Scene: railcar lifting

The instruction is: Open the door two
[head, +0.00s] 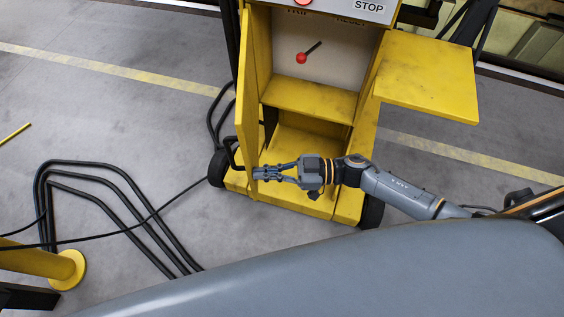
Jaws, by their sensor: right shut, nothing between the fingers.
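A yellow wheeled cabinet (310,95) stands at the top centre. Its left door (249,90) stands swung out, seen nearly edge-on, with a dark bent handle (232,153) near its lower end. Its right door (430,82) is swung wide to the right. Which of them is door two I cannot tell. My right gripper (263,173) is shut and empty, pointing left across the cabinet's lower front, by the lower end of the left door. Whether it touches the door is unclear. My left gripper is out of view.
Inside the cabinet is a lever with a red knob (301,58). Black hoses (110,185) lie on the floor to the left. A yellow post with a round base (66,268) stands lower left. The floor left of the cabinet is otherwise mostly clear.

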